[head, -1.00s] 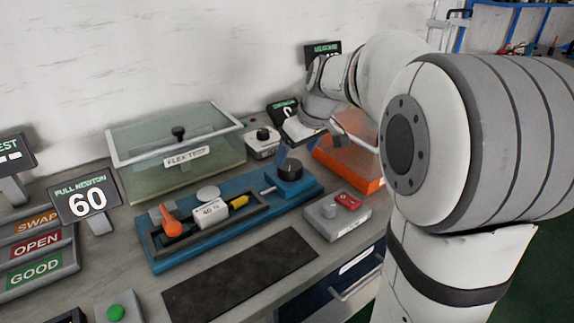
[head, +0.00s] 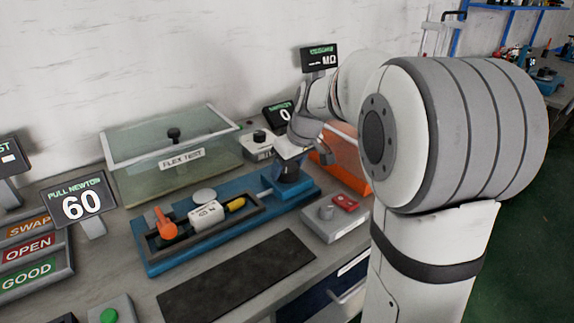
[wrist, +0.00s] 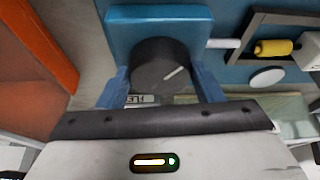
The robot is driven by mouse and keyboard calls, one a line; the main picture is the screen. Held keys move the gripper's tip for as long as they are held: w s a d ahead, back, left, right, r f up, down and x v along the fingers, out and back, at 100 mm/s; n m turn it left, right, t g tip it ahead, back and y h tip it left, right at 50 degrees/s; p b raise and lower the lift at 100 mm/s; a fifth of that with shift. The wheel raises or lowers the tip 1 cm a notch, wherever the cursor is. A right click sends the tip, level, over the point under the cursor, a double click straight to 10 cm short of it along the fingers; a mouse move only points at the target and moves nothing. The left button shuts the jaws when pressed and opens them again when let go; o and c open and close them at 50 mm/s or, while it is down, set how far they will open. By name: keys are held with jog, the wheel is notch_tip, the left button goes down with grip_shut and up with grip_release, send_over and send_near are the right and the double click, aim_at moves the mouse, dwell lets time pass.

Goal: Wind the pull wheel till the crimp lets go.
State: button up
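The pull wheel (wrist: 160,66) is a dark round knob with a pale line on top, on the right end of the blue pull rig (head: 150,262). My gripper (head: 290,170) is down at the wheel and hides most of it in the head view. In the wrist view its blue fingers (wrist: 160,72) stand on either side of the wheel, very close to its edge; firm contact does not show. A white block marked 40 N (head: 205,216) with a yellow part (head: 236,204) lies in the rig's dark frame, beside an orange lever (head: 165,225). The PULL NEWTON display (head: 80,204) reads 60.
The FLEX TEST box (head: 170,185) with a clear lid stands behind the rig. An orange box (head: 345,165) is close to the right of my gripper. A grey box with a red switch (head: 340,213) stands in front right. A dark mat (head: 240,275) lies bare in front.

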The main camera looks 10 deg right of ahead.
jog(key=shift+c, duration=1.4)
jog(key=shift+a, duration=0.3)
jog(key=shift+c, duration=0.5)
jog(key=shift+d, duration=0.25)
jog(key=shift+a+r+m+h+p, duration=0.15)
jog(key=shift+m+h+p, duration=0.5)
jog(key=shift+m, duration=0.75)
jog(key=shift+m+h+p, duration=0.55)
jog(key=shift+m+p, duration=0.15)
jog(key=shift+m, duration=0.8)
jog(key=o, duration=1)
jog(key=shift+c, duration=0.2)
